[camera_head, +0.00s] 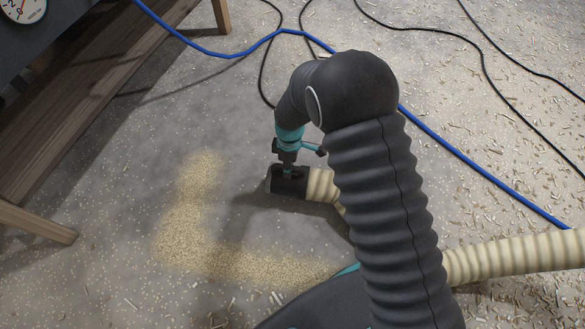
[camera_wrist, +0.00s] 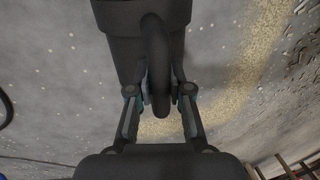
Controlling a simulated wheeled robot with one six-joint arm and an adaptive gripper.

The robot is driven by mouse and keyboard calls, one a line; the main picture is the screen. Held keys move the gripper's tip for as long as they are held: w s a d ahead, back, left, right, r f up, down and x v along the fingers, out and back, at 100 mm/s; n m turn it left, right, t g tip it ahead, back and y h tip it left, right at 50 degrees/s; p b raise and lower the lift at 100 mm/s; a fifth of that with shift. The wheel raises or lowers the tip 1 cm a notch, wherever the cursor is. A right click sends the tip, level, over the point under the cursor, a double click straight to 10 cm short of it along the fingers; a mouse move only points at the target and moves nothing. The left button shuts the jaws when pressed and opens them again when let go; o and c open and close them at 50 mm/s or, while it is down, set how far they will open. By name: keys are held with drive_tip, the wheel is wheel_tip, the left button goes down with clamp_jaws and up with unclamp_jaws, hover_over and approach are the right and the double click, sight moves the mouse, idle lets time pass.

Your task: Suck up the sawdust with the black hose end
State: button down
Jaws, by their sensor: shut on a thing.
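The black hose end (camera_head: 289,181) is a dark nozzle low over the floor, joined to a ribbed cream hose (camera_head: 322,186). My gripper (camera_head: 287,168) is above it. In the wrist view my gripper's fingers (camera_wrist: 160,92) are shut on the curved black handle (camera_wrist: 156,40) of the hose end. The pale sawdust (camera_head: 185,232) lies in a bent band on the floor, left of and in front of the nozzle. The nozzle is apart from it. The sawdust also shows in the wrist view (camera_wrist: 243,72), to the right. Whether the nozzle touches the floor is unclear.
A wooden bench with a plank shelf (camera_head: 90,90) and legs stands at the left. A blue cable (camera_head: 455,145) and thin black cables cross the floor behind and to the right. Wood chips are scattered at the right. The hose (camera_head: 515,254) continues at the lower right.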

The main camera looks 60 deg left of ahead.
drive_tip(key=s+a+b, duration=0.2)
drive_tip(key=s+a, duration=0.9)
drive_tip(key=shift+s+a+b, duration=0.2)
drive_tip(key=shift+a+b, duration=0.1)
drive_tip(key=shift+a, duration=0.05)
idle(2.0)
idle(1.5)
